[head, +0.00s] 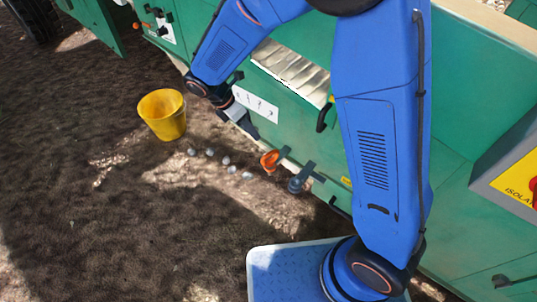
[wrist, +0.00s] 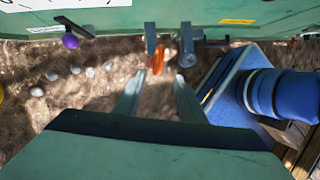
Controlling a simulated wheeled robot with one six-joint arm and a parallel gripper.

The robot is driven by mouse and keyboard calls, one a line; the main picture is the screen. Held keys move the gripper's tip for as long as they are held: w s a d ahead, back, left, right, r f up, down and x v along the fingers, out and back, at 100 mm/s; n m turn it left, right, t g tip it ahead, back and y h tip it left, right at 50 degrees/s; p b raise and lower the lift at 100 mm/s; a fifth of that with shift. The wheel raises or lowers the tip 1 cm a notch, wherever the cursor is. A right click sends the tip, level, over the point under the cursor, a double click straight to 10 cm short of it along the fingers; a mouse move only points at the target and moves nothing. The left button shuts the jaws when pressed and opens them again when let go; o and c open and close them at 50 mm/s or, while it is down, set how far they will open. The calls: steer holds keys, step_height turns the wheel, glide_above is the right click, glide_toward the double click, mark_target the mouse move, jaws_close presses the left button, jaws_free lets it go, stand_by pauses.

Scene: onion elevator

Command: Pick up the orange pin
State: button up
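The orange pin (head: 270,161) is a ring-like orange piece at a grey bracket low on the green machine's side in the head view. In the wrist view the orange pin (wrist: 158,61) appears narrow, beside a grey bracket, and lies ahead between the lines of my fingers. My gripper (wrist: 157,80) is open, with two grey fingers spread apart and nothing seen between them. How far the fingertips are from the pin is hard to tell.
The green machine wall (head: 455,110) runs along my right side. A dark grey knob (head: 297,184) on a bracket sits right of the pin. A purple knob (wrist: 70,41) shows left.

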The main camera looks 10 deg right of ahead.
mark_target(269, 153)
steer(key=x, duration=1.7)
steer(key=shift+f, duration=0.1)
steer(key=shift+s, duration=0.1)
jaws_close()
